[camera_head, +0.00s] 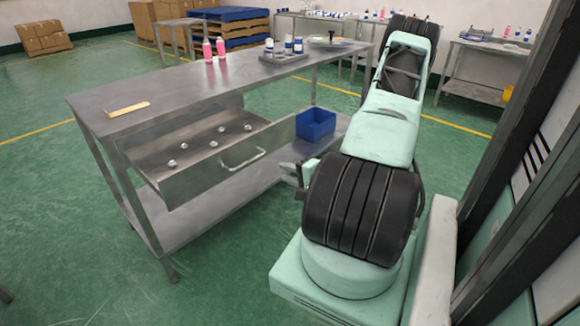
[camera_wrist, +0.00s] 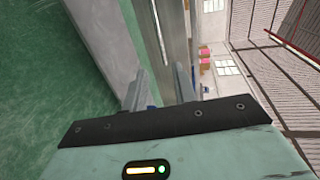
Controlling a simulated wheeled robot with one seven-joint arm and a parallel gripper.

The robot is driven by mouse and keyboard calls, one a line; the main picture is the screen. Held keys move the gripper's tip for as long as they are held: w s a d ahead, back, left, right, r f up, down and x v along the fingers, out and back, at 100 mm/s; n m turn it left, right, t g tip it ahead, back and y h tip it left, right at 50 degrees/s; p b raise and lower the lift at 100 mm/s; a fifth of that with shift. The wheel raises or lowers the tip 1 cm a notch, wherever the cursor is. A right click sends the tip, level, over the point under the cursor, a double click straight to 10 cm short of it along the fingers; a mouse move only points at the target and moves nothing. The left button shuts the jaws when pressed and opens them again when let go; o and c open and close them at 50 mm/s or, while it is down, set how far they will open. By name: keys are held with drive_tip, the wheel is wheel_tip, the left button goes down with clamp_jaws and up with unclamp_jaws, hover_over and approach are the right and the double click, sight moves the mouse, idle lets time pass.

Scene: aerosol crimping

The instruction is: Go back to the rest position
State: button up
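My arm reaches up and away at the right of the head view. My gripper (camera_head: 288,175) shows only in part there, beside the drawer's right end, with the rest behind my arm. In the wrist view its two fingers (camera_wrist: 160,88) stand apart with nothing held between them. The metal workbench (camera_head: 170,87) stands left of my arm. Its drawer (camera_head: 215,178) is pulled out, with several small silvery pieces (camera_head: 221,129) inside. My gripper looks apart from the drawer handle (camera_head: 242,158).
A blue bin (camera_head: 315,124) stands right of the drawer. On the bench are pink bottles (camera_head: 221,48), a rack (camera_head: 285,55) with bottles, and a flat yellowish piece (camera_head: 127,109). A dark post (camera_head: 510,150) stands close on the right. Green floor (camera_head: 60,230) is clear at left.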

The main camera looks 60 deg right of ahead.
drive_tip(key=shift+s+a, duration=0.1)
drive_tip(key=shift+s, duration=0.2)
idle(0.4)
drive_tip(key=w+a+r+n+g+y+p, duration=0.25)
drive_tip(key=w+a+n+g+y, duration=0.45)
drive_tip(key=w+a+n, duration=0.7)
drive_tip(key=s+a+r+n+g+h, duration=0.1)
drive_tip(key=s+a+r+n+g, duration=0.2)
drive_tip(key=a, duration=0.5)
drive_tip(key=a+r+n+g+h, duration=0.1)
drive_tip(key=a+r+n, duration=0.3)
drive_tip(key=a, duration=0.3)
drive_tip(key=s+a+r+n+g, duration=0.2)
drive_tip(key=s+a+r+n, duration=0.1)
drive_tip(key=s+a+r, duration=0.2)
drive_tip(key=s+a+r+n+g, duration=0.2)
drive_tip(key=s+a+r+n, duration=0.2)
drive_tip(key=s+a, duration=0.6)
drive_tip(key=s+r+p, duration=0.1)
drive_tip(key=s, duration=0.2)
drive_tip(key=shift+s+a+r+h, duration=0.15)
drive_tip(key=shift+h, duration=0.15)
